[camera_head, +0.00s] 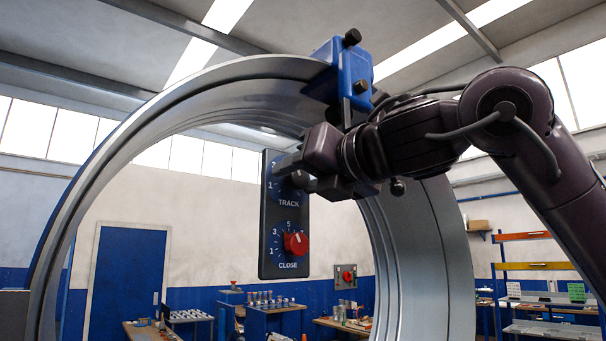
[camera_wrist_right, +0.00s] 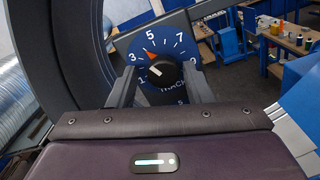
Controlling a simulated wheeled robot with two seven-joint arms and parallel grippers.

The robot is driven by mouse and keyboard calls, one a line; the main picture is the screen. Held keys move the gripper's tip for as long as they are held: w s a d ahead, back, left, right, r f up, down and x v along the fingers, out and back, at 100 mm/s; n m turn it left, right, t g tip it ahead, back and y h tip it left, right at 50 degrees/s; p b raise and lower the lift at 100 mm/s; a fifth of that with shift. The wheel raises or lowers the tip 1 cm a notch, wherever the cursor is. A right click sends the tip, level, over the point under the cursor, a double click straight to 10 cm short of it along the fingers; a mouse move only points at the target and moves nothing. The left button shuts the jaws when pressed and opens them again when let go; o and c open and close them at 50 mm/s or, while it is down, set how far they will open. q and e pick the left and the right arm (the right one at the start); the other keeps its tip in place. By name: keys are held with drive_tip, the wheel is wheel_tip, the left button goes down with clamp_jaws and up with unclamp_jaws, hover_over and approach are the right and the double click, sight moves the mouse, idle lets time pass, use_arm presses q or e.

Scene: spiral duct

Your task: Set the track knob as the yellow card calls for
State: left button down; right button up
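The control panel (camera_head: 270,222) hangs inside the big metal duct ring, with a TRACK dial above a CLOSE dial. My right gripper (camera_head: 291,174) is at the TRACK dial and hides much of it in the head view. In the right wrist view, the black track knob (camera_wrist_right: 163,71) sits between the two open fingers of the right gripper (camera_wrist_right: 162,82), with gaps seen on both sides. A red mark (camera_wrist_right: 149,53) shows between 3 and 5, and the knob's pale line points up-left. No yellow card is recognisable in either view. My left gripper is not in view.
The red CLOSE knob (camera_head: 296,243) is just below the gripper. The duct ring (camera_head: 425,245) curves around the panel, with a blue clamp block (camera_head: 343,75) on top. Workbenches (camera_head: 270,312) and shelves (camera_head: 540,266) stand in the background.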

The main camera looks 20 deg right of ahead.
drive_tip(key=shift+d, duration=0.15)
drive_tip(key=c, duration=0.5)
drive_tip(key=shift+d, duration=0.1)
drive_tip(key=shift+c, duration=1.1)
drive_tip(key=shift+n, duration=0.6)
drive_tip(key=shift+c, duration=0.2)
drive_tip(key=shift+n, duration=1.9)
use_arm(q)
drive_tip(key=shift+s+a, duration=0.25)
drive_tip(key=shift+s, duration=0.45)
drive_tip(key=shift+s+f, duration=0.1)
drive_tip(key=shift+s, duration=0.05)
